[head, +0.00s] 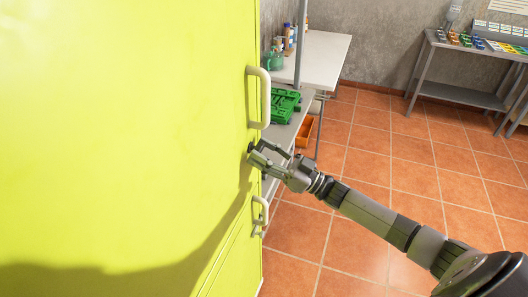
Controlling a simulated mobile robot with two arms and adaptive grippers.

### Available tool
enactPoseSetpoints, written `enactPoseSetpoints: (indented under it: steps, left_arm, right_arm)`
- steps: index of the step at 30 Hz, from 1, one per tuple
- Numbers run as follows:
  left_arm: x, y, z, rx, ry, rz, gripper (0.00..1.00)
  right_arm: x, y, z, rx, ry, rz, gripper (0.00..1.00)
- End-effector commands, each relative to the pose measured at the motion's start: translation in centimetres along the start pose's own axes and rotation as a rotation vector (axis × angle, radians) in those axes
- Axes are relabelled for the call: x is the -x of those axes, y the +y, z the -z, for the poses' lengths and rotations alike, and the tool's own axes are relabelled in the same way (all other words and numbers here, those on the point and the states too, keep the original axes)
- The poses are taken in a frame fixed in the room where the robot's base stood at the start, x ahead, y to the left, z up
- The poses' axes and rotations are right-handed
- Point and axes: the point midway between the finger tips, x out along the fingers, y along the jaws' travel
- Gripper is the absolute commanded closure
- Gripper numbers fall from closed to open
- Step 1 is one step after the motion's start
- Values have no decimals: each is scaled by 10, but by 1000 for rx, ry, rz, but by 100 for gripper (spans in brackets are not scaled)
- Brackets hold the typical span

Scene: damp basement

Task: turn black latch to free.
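A small dark piece, likely the black latch (250,148), shows at the edge of a yellow-green cabinet door (120,130), below the upper pale handle. It is mostly hidden, and its turn position cannot be made out. My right gripper (258,153) reaches in from the lower right, with its fingertips at the door edge right by this dark piece. A gap shows between the finger bodies, but whether the tips are closed on the piece cannot be told. My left gripper is not in view.
The upper pale handle (265,97) stands just above my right gripper, and a lower pale handle (260,213) is below it. The tiled floor at right is clear.

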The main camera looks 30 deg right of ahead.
Motion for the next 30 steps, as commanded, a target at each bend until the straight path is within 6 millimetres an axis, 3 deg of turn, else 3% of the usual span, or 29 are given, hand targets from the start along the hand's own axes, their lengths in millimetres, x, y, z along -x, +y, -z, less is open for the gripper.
enactPoseSetpoints:
  steps: [14,23,30]
  left_arm:
    - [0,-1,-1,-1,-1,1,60]
    - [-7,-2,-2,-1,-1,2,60]
    - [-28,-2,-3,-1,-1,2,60]
  right_arm:
    - [0,0,0,0,0,0,87]
    - [1,0,-2,31,0,13,88]
    - [2,1,-4,153,1,65,88]
